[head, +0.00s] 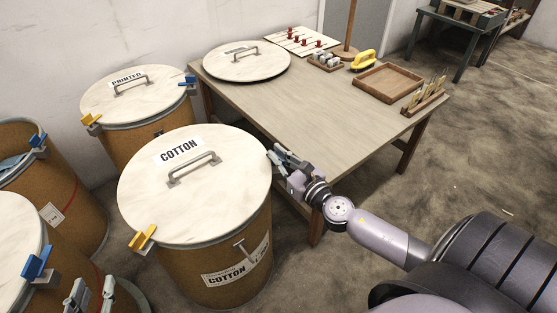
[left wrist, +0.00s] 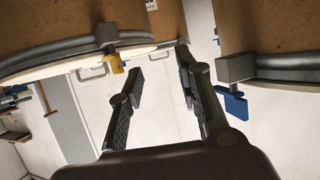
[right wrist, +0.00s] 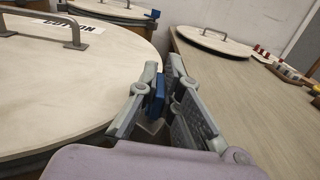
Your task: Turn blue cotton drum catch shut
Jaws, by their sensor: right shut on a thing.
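The cotton drum (head: 195,262) stands in front of me with a pale round lid (head: 150,195) marked COTTON. Its blue catch (right wrist: 158,95) is at the rim on the right side, between the fingers of my right gripper (right wrist: 168,92). The right gripper (head: 280,157) is shut on this catch, which the fingers mostly hide in the head view. The drum's yellow catch (head: 143,238) is at the left rim. My left gripper (head: 93,290) is open and empty, low at the bottom left of the head view; its spread fingers (left wrist: 160,70) show in its wrist view.
A printed drum (head: 155,132) stands behind with yellow and blue catches. Other drums (head: 62,185) stand at the left, one with a blue catch (head: 37,263). The wooden table (head: 345,118) is close to my right gripper and holds a loose lid (head: 240,66) and an empty tray (head: 388,83).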

